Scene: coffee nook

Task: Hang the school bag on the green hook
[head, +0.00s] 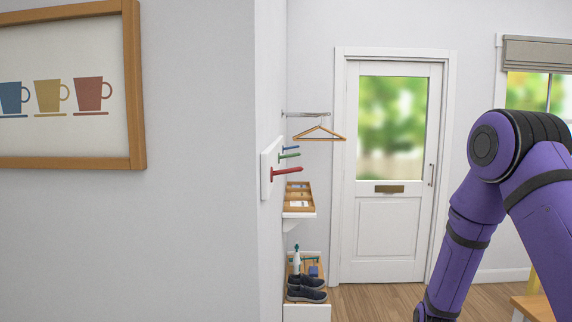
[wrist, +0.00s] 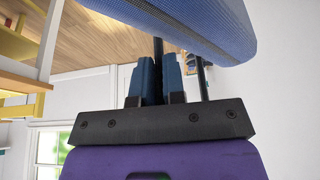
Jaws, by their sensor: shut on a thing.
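The green hook (head: 289,156) is a peg on a white board (head: 266,174) on the side wall, between a blue hook (head: 290,148) behind and a red hook (head: 286,171) in front. In the wrist view, my gripper (wrist: 159,75) has its blue fingers shut on a black strap (wrist: 158,52) of the school bag. The bag's blue woven body (wrist: 205,22) fills the top of that view, and a second black strap (wrist: 203,82) shows beside the fingers. My gripper and the bag are out of the head view, where all three hooks look empty.
A hanger (head: 319,135) hangs from a rail above the hooks. A wooden tray (head: 299,197) sits on a shelf below them, with dark shoes (head: 306,288) lower down. A wall corner with a framed picture (head: 135,90) stands at left. Open floor lies before the white door (head: 391,222).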

